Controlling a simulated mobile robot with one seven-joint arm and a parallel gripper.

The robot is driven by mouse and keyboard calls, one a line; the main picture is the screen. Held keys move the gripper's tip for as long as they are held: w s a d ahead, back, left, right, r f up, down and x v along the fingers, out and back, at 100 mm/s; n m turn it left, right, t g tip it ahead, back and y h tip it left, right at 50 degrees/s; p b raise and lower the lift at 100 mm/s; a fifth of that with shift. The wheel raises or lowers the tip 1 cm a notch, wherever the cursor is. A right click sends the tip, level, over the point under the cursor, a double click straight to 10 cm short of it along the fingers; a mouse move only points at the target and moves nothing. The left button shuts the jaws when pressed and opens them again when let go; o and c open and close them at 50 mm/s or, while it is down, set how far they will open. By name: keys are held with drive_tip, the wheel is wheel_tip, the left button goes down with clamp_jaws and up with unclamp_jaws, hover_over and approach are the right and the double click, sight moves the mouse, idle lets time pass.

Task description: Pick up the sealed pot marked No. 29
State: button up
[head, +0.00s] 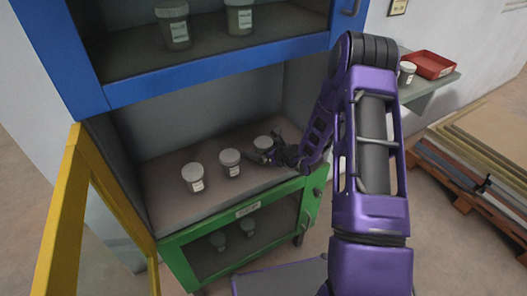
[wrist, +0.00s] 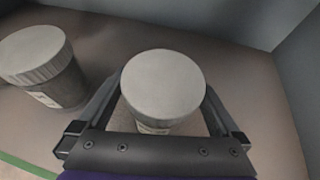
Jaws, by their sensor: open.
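Three lidded pots stand in a row on the middle shelf: a left pot (head: 193,178), a middle pot (head: 230,162) and a right pot (head: 262,143). Each is dark with a pale grey lid and a white label. The label numbers are too small to read, so I cannot tell which is No. 29. My gripper (head: 266,156) is at the right pot. In the wrist view my open gripper (wrist: 158,120) has a finger on each side of a pot (wrist: 163,85), whose label is mostly hidden. Another pot (wrist: 45,65) stands to its left.
A blue-framed compartment (head: 220,75) above holds two pots. A green-framed compartment (head: 245,235) below holds two more. A yellow door (head: 62,215) stands open at left. A side shelf at right holds a red tray (head: 430,65) and a pot (head: 406,72).

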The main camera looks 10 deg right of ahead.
drive_tip(key=shift+w+a+f, duration=0.1)
drive_tip(key=shift+w+f, duration=0.05)
drive_tip(key=shift+w, duration=0.1)
drive_tip(key=c, duration=1.3)
